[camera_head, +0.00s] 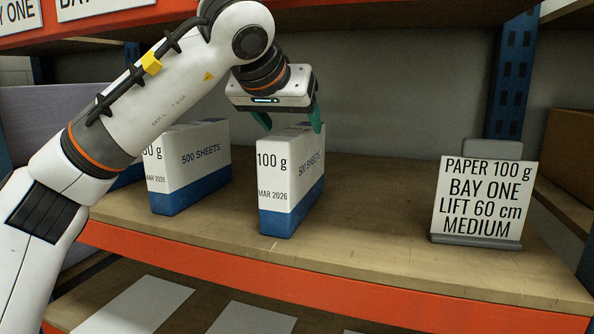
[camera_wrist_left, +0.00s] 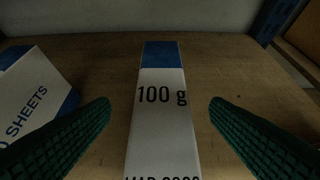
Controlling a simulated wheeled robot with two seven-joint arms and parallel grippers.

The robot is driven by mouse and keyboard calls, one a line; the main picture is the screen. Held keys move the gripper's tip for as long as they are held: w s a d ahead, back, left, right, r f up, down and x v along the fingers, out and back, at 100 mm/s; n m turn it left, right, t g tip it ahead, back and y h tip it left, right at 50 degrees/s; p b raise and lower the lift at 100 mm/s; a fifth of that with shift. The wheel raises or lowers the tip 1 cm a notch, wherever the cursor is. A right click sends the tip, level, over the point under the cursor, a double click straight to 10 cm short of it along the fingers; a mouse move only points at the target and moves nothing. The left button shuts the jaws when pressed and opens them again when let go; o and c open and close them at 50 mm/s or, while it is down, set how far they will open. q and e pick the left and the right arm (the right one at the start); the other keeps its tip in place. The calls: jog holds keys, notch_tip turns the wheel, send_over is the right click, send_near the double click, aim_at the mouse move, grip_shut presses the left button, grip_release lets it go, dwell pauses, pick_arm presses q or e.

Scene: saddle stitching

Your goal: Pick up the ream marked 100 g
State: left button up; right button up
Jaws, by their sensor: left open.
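The ream marked 100 g (camera_head: 283,190) stands upright on the wooden shelf, white above and blue below, with "500 SHEETS" on its side. My left gripper (camera_head: 290,118) is over the top of this ream, with its green fingers open and one on either side. In the left wrist view the ream (camera_wrist_left: 163,110) lies between the two fingers (camera_wrist_left: 160,130), with a gap to each. I cannot tell in the head view whether the fingertips touch it. My right gripper is not in view.
Another ream (camera_head: 195,165), its number partly cut off by my arm, stands to the left. A sign (camera_head: 484,200) reading "PAPER 100 g BAY ONE LIFT 60 cm MEDIUM" stands at right. Orange beams edge the shelf (camera_head: 380,215). A blue upright (camera_head: 513,70) stands behind. The shelf between ream and sign is clear.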

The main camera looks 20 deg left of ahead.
aim_at(296, 130)
pick_arm(q)
jog(key=x, duration=0.4)
jog(key=shift+w+f, duration=0.2)
jog(key=shift+s, duration=0.1)
jog(key=shift+c, duration=0.3)
grip_shut()
jog(key=shift+r+p, duration=0.25)
jog(key=shift+p, duration=0.05)
